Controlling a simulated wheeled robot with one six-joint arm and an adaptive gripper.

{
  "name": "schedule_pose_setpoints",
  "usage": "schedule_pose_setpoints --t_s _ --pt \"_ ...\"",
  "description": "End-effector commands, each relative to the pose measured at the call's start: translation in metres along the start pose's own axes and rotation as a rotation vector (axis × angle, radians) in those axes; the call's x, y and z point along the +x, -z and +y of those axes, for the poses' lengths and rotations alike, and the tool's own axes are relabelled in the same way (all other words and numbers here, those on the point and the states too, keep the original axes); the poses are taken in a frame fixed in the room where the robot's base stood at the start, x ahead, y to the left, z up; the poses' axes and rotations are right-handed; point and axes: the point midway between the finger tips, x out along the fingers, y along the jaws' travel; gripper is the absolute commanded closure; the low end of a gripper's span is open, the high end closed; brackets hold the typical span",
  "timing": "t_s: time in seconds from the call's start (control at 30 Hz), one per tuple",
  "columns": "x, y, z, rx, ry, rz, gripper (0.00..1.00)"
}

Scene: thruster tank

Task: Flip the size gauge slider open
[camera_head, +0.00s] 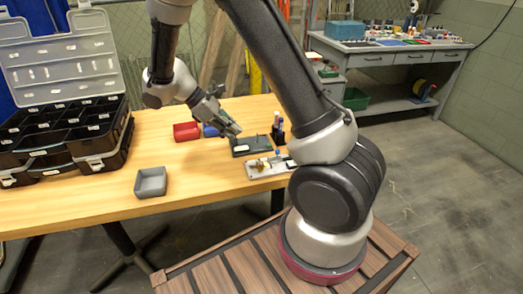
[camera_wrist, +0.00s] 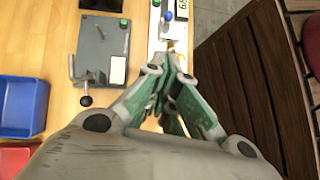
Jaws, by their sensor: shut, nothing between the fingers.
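A light metal plate fixture (camera_head: 262,171) lies at the table's front right edge, with a blue knob (camera_head: 277,152) and a brass-coloured part on it. It seems to be the size gauge; which part is its slider I cannot tell. In the wrist view, the plate (camera_wrist: 153,42) runs upward just past my fingertips, with the blue knob (camera_wrist: 167,4) and a small number display (camera_wrist: 182,9). My gripper (camera_wrist: 171,66) is shut and empty, its tips over the plate's near end and hiding part of it. The gripper (camera_head: 235,132) also shows above the table in the head view.
A dark grey block (camera_wrist: 101,40) with a lever and black ball (camera_wrist: 86,101) stands beside the plate. Blue (camera_wrist: 22,106) and red (camera_wrist: 14,160) bins lie left. A grey tray (camera_head: 151,182) and a black organizer (camera_head: 60,135) occupy the table's left.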

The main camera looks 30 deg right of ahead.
Motion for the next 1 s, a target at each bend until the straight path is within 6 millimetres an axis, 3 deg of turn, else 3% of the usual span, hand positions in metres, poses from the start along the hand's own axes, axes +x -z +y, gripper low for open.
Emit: schedule_pose_setpoints --t_s 0.27,0.37,0.77,1.0 --pt "0.008 0.0 0.0 0.001 0.002 -0.001 1.0" --pt "0.021 -0.001 -0.001 0.001 0.003 -0.002 1.0" --pt "0.105 -0.001 -0.001 0.002 0.005 -0.001 1.0" --pt "0.126 -0.022 0.0 0.003 0.002 0.0 1.0"
